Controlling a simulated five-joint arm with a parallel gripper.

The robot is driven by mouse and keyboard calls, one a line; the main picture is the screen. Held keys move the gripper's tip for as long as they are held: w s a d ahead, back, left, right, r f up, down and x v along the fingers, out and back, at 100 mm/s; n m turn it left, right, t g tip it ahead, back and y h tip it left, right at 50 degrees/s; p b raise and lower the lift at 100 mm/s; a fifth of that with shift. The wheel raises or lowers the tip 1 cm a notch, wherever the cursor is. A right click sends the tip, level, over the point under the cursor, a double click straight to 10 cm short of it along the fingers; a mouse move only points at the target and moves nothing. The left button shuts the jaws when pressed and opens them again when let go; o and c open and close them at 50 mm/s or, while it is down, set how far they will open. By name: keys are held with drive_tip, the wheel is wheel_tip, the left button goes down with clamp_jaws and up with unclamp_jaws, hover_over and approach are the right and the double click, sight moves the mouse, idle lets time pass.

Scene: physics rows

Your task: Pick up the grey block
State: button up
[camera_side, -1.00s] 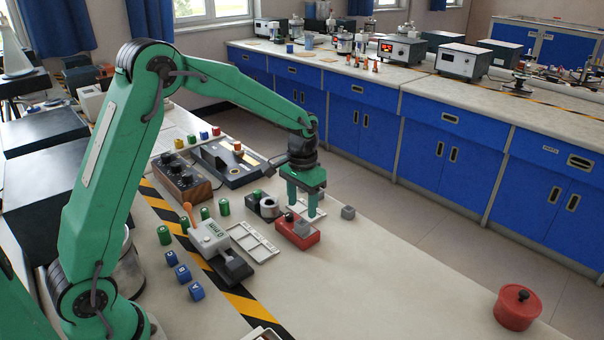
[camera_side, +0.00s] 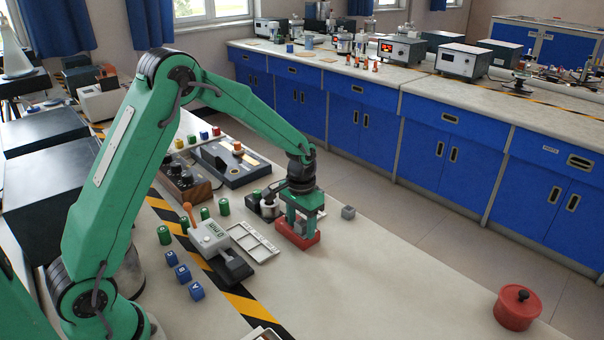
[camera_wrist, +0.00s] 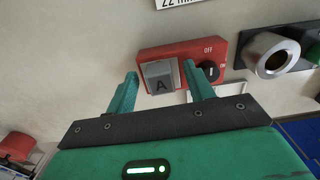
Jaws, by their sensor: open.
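A grey block marked "A" (camera_wrist: 161,84) sits on a red switch box (camera_wrist: 205,50) in the wrist view. My gripper (camera_wrist: 160,69) is open, with one finger on each side of the block; contact cannot be told. In the side view, my gripper (camera_side: 302,230) is low over the red box (camera_side: 297,242), and its fingers largely hide the block there.
A red lidded pot (camera_side: 517,307) is at the bench's right end.

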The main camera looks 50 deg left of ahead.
sight(301, 223)
idle(0.4)
clamp_jaws()
drive_tip(key=shift+r, duration=0.2)
drive_tip(key=shift+r, duration=0.25)
wheel_tip(301, 223, up, 3)
drive_tip(key=s+d+r, duration=0.5)
drive_tip(key=d+r, duration=0.2)
drive_tip(key=d, duration=0.3)
drive_tip(key=shift+s+d, duration=0.15)
drive_tip(key=shift+s, duration=0.05)
drive_tip(key=shift+w, duration=0.1)
